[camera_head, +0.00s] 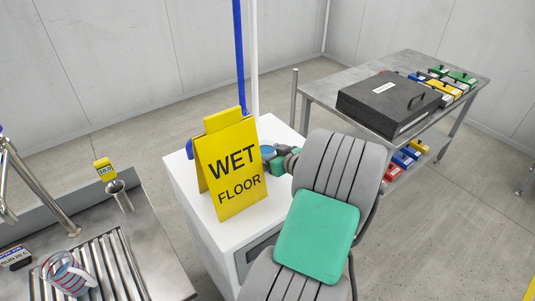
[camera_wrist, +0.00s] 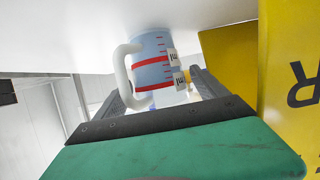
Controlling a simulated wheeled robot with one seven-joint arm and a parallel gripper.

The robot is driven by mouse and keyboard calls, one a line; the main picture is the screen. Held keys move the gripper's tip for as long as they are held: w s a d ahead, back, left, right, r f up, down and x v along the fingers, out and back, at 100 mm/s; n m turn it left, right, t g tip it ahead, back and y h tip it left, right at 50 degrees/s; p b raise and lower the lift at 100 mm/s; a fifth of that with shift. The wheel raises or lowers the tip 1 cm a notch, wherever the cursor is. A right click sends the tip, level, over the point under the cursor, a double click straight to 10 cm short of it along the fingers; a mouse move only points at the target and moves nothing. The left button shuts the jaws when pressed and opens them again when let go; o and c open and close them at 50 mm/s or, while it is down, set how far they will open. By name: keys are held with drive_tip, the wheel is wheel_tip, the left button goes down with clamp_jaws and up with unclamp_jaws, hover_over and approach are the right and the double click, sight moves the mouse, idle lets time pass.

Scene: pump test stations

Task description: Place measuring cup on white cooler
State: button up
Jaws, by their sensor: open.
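The measuring cup (camera_wrist: 152,72) is pale blue with red markings and a white handle. In the wrist view, which is upside down, its base meets the white cooler's top (camera_wrist: 60,35), so it appears to stand upright there. In the head view, only a blue part of the cup (camera_head: 267,151) shows beside the yellow sign; the rest is hidden. The white cooler (camera_head: 215,240) is a white box below the sign. My gripper (camera_wrist: 160,95) is open, with its fingers on either side of the cup; it also shows in the head view (camera_head: 279,160).
A yellow wet floor sign (camera_head: 229,170) stands on the cooler close to the cup and my gripper. A steel sink bench (camera_head: 150,235) at left holds a striped cup-like object (camera_head: 65,275). A steel table (camera_head: 330,88) at back right carries a black case (camera_head: 385,103) and coloured boxes.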

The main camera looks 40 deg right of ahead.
drive_tip(key=b+v, duration=0.1)
drive_tip(key=v, duration=1.1)
drive_tip(key=shift+b, duration=0.3)
